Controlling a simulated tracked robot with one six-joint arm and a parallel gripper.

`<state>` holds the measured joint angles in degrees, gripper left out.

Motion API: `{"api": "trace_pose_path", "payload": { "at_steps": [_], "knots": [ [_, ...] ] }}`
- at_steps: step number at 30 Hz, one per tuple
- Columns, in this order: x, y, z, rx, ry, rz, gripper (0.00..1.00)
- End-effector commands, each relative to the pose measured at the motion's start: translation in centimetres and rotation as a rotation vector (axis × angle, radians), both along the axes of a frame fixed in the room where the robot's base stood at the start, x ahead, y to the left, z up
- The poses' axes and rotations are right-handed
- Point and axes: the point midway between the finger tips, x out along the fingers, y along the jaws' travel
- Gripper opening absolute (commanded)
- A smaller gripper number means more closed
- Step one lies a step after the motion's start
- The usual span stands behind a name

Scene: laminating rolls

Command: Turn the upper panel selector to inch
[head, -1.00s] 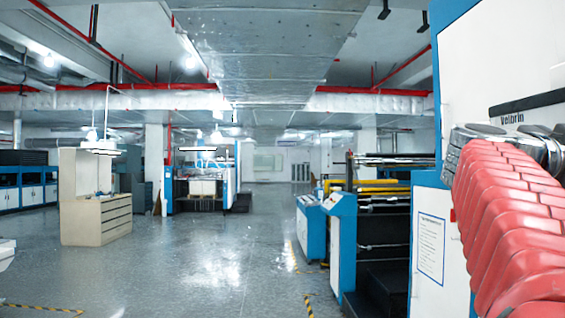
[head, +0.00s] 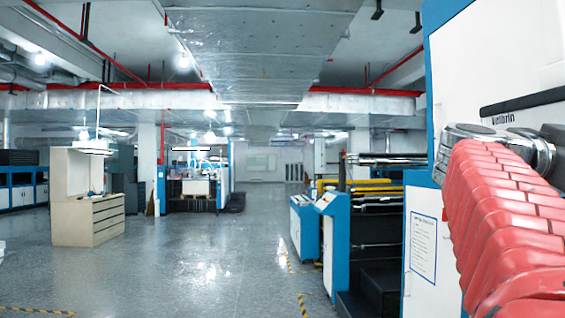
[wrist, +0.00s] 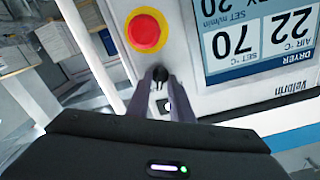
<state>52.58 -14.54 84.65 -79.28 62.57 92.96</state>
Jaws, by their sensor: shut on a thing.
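In the wrist view, the black selector knob (wrist: 160,73) stands on the pale machine panel (wrist: 188,66), just past the red button. My gripper (wrist: 160,83) is shut on this knob, one finger on each side of it. The fingers hide part of the knob, so I cannot read which way it points. A small dark-and-white part (wrist: 167,104) shows between the fingers, and I see no readable position label. The head view does not show the knob or my gripper.
A red push button (wrist: 145,32) on a yellow surround sits close by the fingers. A display (wrist: 255,35) reading DRYER, upside down, is to the right. In the head view, a blue-and-white machine (head: 485,60) stands at right; the grey floor (head: 190,260) is open.

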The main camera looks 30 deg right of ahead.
Motion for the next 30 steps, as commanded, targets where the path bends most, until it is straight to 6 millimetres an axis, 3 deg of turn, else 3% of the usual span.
{"api": "trace_pose_path", "payload": {
  "at_steps": [30],
  "knots": [
    [0.42, -0.22, -0.23, 0.335, 0.766, 0.001, 0.00]
  ]
}}
